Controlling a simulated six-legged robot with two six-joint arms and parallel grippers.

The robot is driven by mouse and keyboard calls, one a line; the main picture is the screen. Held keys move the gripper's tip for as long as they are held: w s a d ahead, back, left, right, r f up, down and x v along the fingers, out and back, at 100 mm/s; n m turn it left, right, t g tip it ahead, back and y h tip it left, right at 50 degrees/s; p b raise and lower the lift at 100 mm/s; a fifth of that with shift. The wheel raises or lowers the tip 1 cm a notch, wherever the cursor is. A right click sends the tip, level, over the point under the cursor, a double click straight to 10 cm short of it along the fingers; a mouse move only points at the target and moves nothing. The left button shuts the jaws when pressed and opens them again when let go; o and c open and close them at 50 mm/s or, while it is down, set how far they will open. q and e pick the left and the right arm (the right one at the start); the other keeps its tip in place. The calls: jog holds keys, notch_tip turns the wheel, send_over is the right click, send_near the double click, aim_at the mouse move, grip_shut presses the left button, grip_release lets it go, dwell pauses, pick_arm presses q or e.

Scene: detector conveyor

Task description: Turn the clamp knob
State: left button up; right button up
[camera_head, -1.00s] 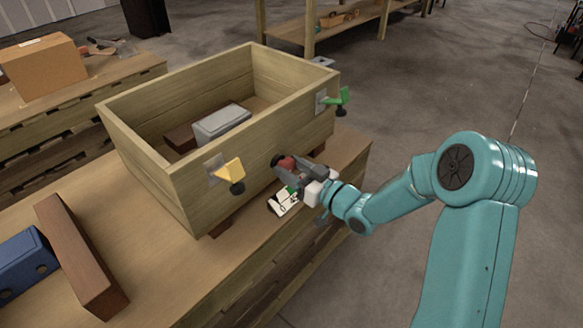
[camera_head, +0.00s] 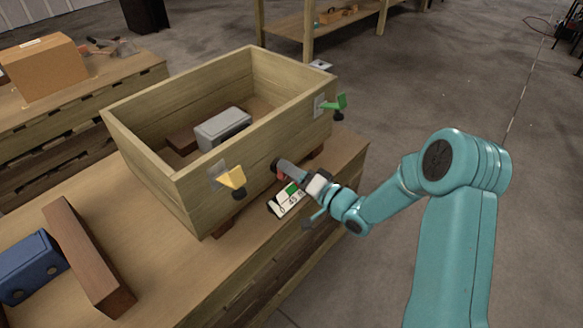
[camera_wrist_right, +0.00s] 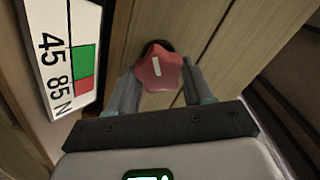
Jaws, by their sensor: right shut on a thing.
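The clamp knob (camera_wrist_right: 158,68) is red and star-shaped with a white mark, in the middle of the right wrist view. In the head view only a bit of the red knob (camera_head: 275,166) shows, at the front wall of the wooden box (camera_head: 270,120). My right gripper (camera_wrist_right: 157,80) is shut on the knob, one finger on each side; it also shows in the head view (camera_head: 279,168). A white gauge plate (camera_wrist_right: 62,60) with "45", "85", "N" and a green and red band lies beside the gripper. No pointer can be made out. My left gripper is out of view.
A grey block (camera_head: 221,127) lies inside the box. A brown bar (camera_head: 85,255) and blue block (camera_head: 32,265) lie at left on the table.

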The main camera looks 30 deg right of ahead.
jog(key=shift+f+m+p, duration=0.15)
jog(key=shift+m+p, duration=0.6)
jog(key=shift+m, duration=1.15)
jog(key=o, duration=1)
jog(key=shift+o, duration=0.2)
jog(key=p+v, duration=0.2)
jog(key=v, duration=1.4)
jog(key=shift+s, duration=0.2)
jog(key=shift+d, duration=0.1)
